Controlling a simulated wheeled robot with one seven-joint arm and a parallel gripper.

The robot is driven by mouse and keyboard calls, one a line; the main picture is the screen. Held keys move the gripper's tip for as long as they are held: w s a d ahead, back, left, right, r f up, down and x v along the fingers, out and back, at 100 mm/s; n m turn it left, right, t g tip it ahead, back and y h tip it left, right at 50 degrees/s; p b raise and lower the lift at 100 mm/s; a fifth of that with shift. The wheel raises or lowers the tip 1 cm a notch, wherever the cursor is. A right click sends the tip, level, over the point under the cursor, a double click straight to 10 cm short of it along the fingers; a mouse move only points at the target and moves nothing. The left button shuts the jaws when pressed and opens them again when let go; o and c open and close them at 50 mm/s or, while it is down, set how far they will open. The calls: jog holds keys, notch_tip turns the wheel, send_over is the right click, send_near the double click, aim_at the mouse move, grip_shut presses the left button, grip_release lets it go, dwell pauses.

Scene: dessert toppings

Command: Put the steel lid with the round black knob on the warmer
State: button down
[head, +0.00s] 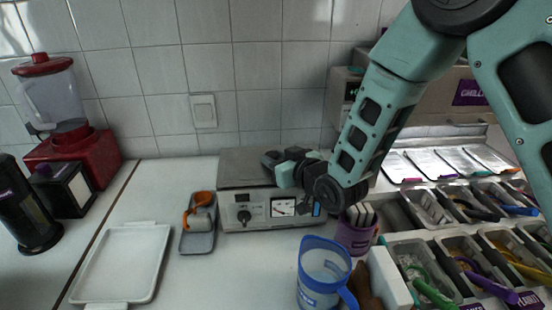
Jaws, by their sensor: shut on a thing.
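The warmer (265,218) is a grey metal box with a black dial and a small meter on its front. It stands against the tiled wall. My gripper (272,160) is over the warmer's top, reached in from the right, and is shut on the steel lid. A flat grey steel surface (240,166) shows at the top of the warmer, left of my gripper. I cannot tell where the lid ends and the warmer's own top begins. The black knob is hidden at the dark fingers, and whether the lid touches the warmer all round is unclear.
A grey tray (199,243) with an orange-handled item (200,212) stands left of the warmer. A blue-rimmed jug (323,272) and a purple cup (354,237) stand in front on the right, beside topping bins (404,246). A white tray (122,264) lies left.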

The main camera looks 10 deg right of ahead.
jog(key=shift+f+b, duration=0.3)
jog(key=shift+b, duration=0.2)
dwell(0.5)
jog(key=c, duration=0.9)
grip_release()
jog(key=shift+c, duration=0.2)
jog(key=shift+r+p, duration=1.9)
jog(key=shift+r, duration=1.6)
